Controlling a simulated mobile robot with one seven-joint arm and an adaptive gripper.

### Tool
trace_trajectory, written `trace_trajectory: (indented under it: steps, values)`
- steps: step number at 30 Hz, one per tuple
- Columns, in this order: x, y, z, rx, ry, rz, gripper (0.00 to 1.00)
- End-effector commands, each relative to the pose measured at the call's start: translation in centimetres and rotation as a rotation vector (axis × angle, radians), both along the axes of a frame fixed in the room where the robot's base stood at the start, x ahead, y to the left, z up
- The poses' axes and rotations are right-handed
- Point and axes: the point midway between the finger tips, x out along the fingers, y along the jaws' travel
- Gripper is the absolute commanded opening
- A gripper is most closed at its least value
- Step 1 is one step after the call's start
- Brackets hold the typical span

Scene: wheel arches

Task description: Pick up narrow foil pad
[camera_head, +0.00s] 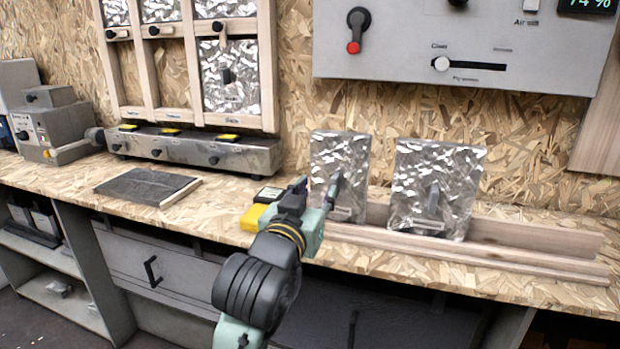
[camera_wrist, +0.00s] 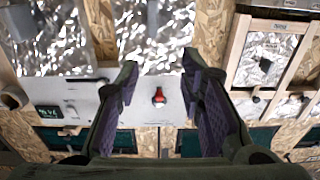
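The narrow foil pad (camera_head: 349,152), a crinkled silver panel with a small upright handle, stands upright in the wooden rail on the bench. It also shows at the top middle of the wrist view (camera_wrist: 155,35). My gripper (camera_head: 318,187) is in front of its lower left part in the head view and covers some of it. In the wrist view my gripper (camera_wrist: 160,62) is open, with nothing between its fingers; the pad lies beyond the tips. I cannot tell the exact gap to the pad's handle.
A wider foil pad (camera_head: 437,180) stands to the right in the same wooden rail (camera_head: 540,257). A yellow-and-black block (camera_head: 258,213) is beside my gripper. A dark flat panel (camera_head: 145,186) lies at left. A wooden frame with foil panels (camera_head: 189,70) stands behind; a grey control panel (camera_head: 420,45) is above.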

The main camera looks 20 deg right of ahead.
Motion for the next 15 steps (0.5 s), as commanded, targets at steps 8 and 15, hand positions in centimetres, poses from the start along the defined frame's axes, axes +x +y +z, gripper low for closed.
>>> trace_trajectory:
  steps: [8,15]
  values:
    - [3.1,-2.8,-0.4,0.011,0.016,-0.013,0.35]
    - [4.7,-3.8,-0.5,0.010,0.014,-0.011,0.35]
